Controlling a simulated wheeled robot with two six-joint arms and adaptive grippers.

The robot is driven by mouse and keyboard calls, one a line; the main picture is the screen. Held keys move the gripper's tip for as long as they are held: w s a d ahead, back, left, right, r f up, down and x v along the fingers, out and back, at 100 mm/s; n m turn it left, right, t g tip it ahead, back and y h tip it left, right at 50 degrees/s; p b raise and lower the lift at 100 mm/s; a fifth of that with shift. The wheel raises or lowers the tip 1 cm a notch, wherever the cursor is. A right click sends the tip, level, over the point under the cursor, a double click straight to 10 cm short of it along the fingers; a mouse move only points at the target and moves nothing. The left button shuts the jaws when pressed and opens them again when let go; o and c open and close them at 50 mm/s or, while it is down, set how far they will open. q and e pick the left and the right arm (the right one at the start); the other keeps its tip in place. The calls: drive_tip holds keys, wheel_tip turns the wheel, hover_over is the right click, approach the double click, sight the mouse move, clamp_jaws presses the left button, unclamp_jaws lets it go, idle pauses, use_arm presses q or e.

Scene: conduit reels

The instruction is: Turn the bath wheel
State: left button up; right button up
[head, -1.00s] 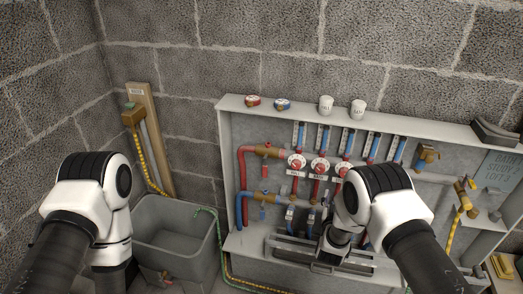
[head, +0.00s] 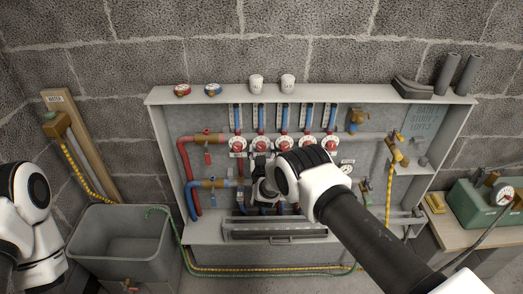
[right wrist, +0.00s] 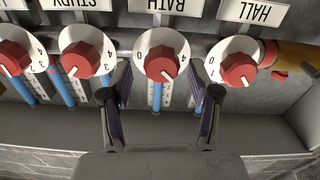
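The bath wheel (right wrist: 162,66) is a red knob on a white numbered dial, under an upside-down BATH label (right wrist: 170,5) in the right wrist view. A pale mark on the knob points to the lower right. In the head view it is the second wheel (head: 260,143) from the left in the row. My right gripper (right wrist: 160,98) is open and empty, with one finger on each side of the bath dial. I see gaps beside the dial; whether the fingertips reach its depth is unclear. The gripper also shows in the head view (head: 262,168). My left gripper is out of view.
The hall wheel (right wrist: 238,66) and study wheel (right wrist: 86,52) stand close beside the fingers. Blue gauge tubes and a grey panel (right wrist: 250,110) lie around the wheels. A rail (head: 275,229) runs below in the cabinet. A grey sink (head: 122,245) stands left.

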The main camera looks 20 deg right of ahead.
drive_tip(key=shift+w+a, duration=0.1)
drive_tip(key=c, duration=1.1)
drive_tip(key=shift+f, duration=0.1)
drive_tip(key=shift+f+m+b, duration=0.15)
drive_tip(key=shift+m+b, duration=1)
drive_tip(key=shift+m, duration=0.15)
drive_tip(key=m+b, duration=0.3)
drive_tip(key=m, duration=0.2)
drive_tip(key=m+b, duration=0.3)
drive_tip(key=m, duration=0.1)
drive_tip(key=shift+m, duration=0.4)
drive_tip(key=m+b, duration=0.2)
drive_tip(key=m, duration=0.3)
drive_tip(key=shift+d, duration=0.2)
drive_tip(key=shift+m+b, duration=0.3)
